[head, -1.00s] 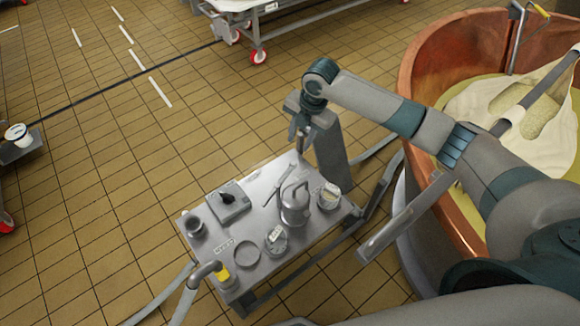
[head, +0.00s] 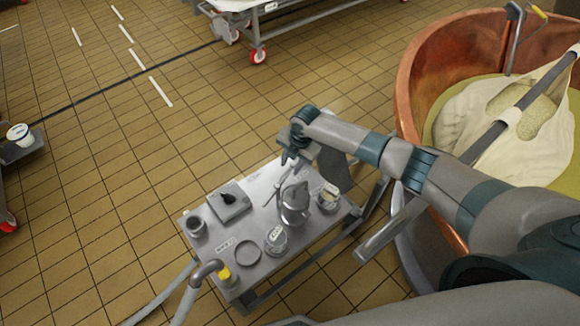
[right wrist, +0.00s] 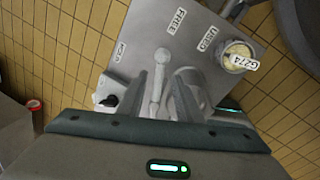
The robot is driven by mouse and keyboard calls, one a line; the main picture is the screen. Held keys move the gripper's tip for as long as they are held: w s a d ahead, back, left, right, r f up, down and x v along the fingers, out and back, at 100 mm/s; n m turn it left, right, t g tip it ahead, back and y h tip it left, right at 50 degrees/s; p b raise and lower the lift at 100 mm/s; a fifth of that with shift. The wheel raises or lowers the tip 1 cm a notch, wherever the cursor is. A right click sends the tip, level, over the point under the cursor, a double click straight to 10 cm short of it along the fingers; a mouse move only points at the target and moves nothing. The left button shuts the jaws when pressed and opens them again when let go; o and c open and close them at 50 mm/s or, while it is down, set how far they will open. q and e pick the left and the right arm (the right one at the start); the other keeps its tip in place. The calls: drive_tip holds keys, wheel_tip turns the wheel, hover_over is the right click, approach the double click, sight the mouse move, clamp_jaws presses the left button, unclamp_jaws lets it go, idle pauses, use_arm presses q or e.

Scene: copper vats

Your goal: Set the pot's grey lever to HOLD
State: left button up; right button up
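My right gripper (head: 291,158) is above the far edge of a small metal table (head: 200,258), fingers pointing down. In the right wrist view its two fingers (right wrist: 162,95) are apart, with a light grey lever (right wrist: 157,82) showing between them. I cannot tell whether either finger touches it. The lever also shows in the head view (head: 271,197), lying between the black-knobbed box and a metal pot (head: 294,205). The pot shows beside the right finger (right wrist: 190,88). My left gripper is out of view.
A black-knobbed box (head: 230,207), a cup (head: 195,226), a ring (head: 247,253) and jars (head: 328,198) crowd the table. A copper vat (head: 425,60) is to the right. Open tiled floor lies left.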

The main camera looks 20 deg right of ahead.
drive_tip(key=shift+w+a+f, duration=0.1)
drive_tip(key=shift+f, duration=0.65)
drive_tip(key=shift+w+a+f, duration=0.1)
drive_tip(key=shift+f, duration=0.6)
clamp_jaws()
